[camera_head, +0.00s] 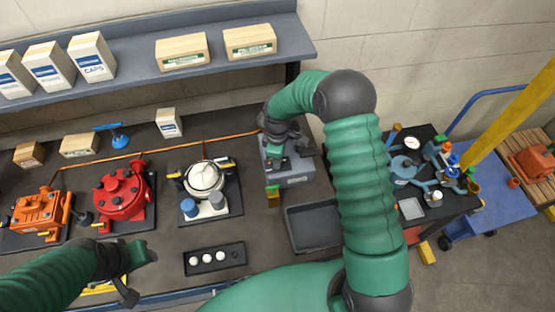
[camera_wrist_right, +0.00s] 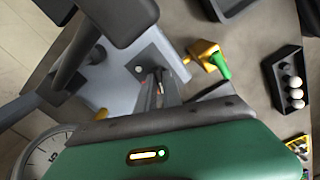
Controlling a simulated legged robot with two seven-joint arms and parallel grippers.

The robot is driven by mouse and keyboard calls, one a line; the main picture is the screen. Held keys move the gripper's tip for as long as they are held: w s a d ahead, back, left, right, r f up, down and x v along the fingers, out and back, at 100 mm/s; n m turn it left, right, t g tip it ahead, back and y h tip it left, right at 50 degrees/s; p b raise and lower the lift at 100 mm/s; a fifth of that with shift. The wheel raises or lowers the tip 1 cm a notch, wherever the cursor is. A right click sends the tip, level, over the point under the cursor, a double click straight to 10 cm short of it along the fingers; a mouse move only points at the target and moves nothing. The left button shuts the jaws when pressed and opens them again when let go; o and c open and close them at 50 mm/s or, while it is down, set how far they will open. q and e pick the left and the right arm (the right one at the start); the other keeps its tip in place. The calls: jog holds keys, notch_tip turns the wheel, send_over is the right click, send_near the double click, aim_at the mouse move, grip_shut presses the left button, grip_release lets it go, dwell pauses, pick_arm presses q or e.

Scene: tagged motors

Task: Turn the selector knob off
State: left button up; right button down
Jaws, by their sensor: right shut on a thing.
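A grey control box (camera_head: 292,181) stands at the back of the bench, under my right arm. My right gripper (camera_head: 277,160) reaches down onto its top. In the right wrist view the box's pale grey face (camera_wrist_right: 125,75) lies beyond the gripper (camera_wrist_right: 155,92), whose jaws are close together over it. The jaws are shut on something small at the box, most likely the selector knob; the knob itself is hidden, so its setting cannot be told. My left gripper (camera_head: 140,272) is open and empty over the bench's front left, apart from the box.
A yellow piece with a green part (camera_wrist_right: 208,58) sits beside the box. A black tray (camera_head: 312,226) lies in front of it, and a black holder with white balls (camera_head: 214,258) to the left. Red (camera_head: 125,195) and orange (camera_head: 38,211) motors stand further left. A shelf (camera_head: 130,88) runs behind.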

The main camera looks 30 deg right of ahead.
jog(key=n, duration=0.2)
jog(key=shift+n, duration=0.3)
jog(key=shift+n+p, duration=0.3)
jog(key=shift+n, duration=0.8)
jog(key=shift+a, duration=0.1)
jog(key=c, duration=1.7)
grip_release()
jog(key=shift+f, duration=0.1)
jog(key=shift+o, duration=1)
jog(key=shift+w, duration=0.1)
notch_tip(320, 180, up, 17)
jog(key=b, duration=0.3)
